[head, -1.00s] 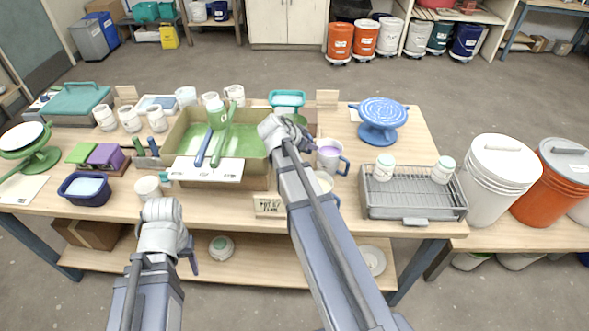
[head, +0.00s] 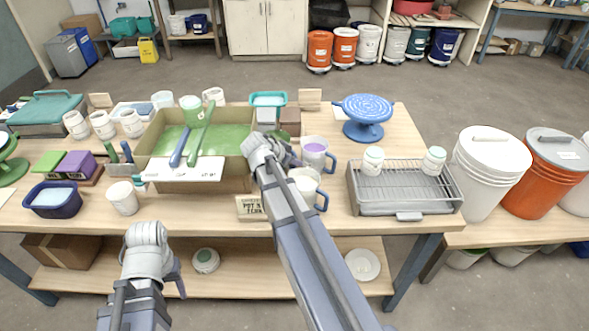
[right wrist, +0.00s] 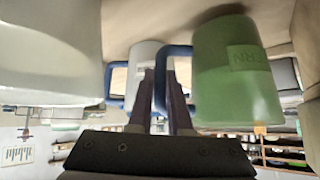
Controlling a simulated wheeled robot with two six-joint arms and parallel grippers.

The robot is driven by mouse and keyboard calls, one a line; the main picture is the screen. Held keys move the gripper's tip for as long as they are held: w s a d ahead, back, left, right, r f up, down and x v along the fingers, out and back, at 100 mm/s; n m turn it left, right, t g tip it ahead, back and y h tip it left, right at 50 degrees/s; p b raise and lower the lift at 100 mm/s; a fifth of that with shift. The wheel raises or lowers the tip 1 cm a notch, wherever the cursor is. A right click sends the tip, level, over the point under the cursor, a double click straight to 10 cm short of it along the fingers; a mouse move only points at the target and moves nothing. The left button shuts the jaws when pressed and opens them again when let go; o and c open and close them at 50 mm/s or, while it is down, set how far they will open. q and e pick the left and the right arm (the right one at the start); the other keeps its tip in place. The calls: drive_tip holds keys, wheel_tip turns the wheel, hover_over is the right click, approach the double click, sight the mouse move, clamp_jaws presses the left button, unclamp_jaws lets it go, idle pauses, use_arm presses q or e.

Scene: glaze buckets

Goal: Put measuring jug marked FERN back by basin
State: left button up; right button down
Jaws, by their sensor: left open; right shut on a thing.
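The green measuring jug (right wrist: 235,80) shows in the right wrist view, with a label partly reading "ERN" and a blue handle. My right gripper (right wrist: 162,88) is shut on that handle, with the jug beside the fingers. In the head view my right gripper (head: 280,152) is at the right end of the green-bottomed basin (head: 150,142), and my wrist hides the jug there. I cannot tell whether the jug touches the table. A small sign (head: 250,208) stands in front of the basin. My left gripper (head: 175,277) is open and empty, low in front of the table.
A jug with purple contents (head: 313,147) and a white jug (head: 305,187), both blue-handled, stand close right of my right gripper. A wire rack tray (head: 405,195) with two jars is further right. A blue turntable (head: 363,112) stands behind. White cups stand around the basin.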

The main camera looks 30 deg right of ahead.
wheel_tip(320, 180, down, 2)
drive_tip(key=shift+f+b, duration=0.1)
drive_tip(key=shift+b, duration=0.45)
use_arm(q)
drive_tip(key=shift+f, duration=0.9)
use_arm(e)
drive_tip(key=shift+r, duration=0.2)
drive_tip(key=shift+f, duration=0.15)
drive_tip(key=c, duration=0.8)
unclamp_jaws()
drive_tip(key=shift+c, duration=0.2)
use_arm(q)
drive_tip(key=shift+f, duration=0.15)
